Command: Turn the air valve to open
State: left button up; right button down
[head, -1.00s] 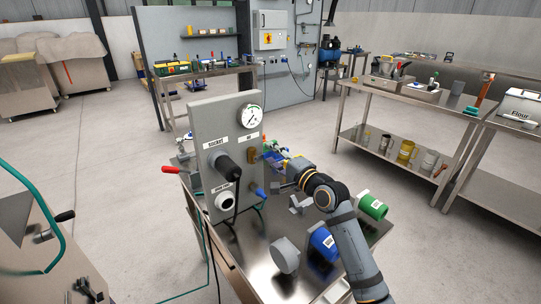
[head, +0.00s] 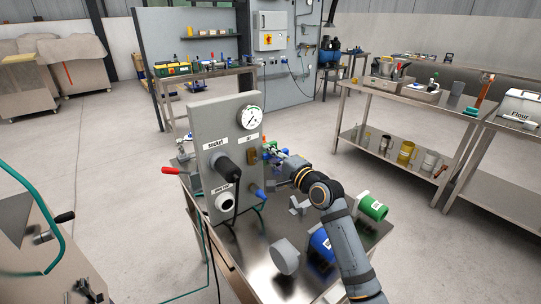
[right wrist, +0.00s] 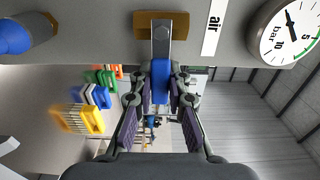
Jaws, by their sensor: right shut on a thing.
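The air valve is on the upright grey panel (head: 198,125). Its brass body (right wrist: 145,24) sits beside the "air" label (right wrist: 212,28) in the right wrist view. A flat grey lever (right wrist: 161,45) with a blue grip (right wrist: 160,82) runs straight down from the body in that view. My right gripper (head: 271,153) is at the panel's right edge, its fingers on either side of the blue grip and shut on it. In the head view the gripper partly hides the lever. My left gripper is not in view.
The pressure gauge (head: 250,121) is above the valve. A black plug (head: 228,169) and a blue fitting (head: 260,193) stick out of the panel.

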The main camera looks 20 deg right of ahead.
aim_at(250, 168)
jog(key=shift+f+m+p, duration=0.1)
jog(key=shift+m+p, duration=0.4)
jog(key=shift+p, duration=0.45)
jog(key=m+p, duration=0.1)
jog(key=f+m+p, duration=0.1)
jog(key=p, duration=0.1)
jog(key=m+p, duration=0.2)
jog(key=shift+s+a+f, duration=0.1)
jog(key=shift+a+f, duration=0.1)
jog(key=shift+f, duration=0.1)
jog(key=a+f+m+p, duration=0.1)
jog(key=m+p, duration=0.1)
jog(key=m, duration=0.2)
jog(key=s+a+f+m+p, duration=0.1)
jog(key=m+p, duration=0.2)
jog(key=m, duration=0.1)
jog(key=a+f+m+p, duration=0.1)
jog(key=a+m+p, duration=0.1)
jog(key=m+p, duration=0.1)
jog(key=shift+s+a+f+m, duration=0.15)
jog(key=shift+s+m, duration=0.15)
jog(key=shift+m, duration=0.6)
jog(key=c, duration=1.3)
grip_release()
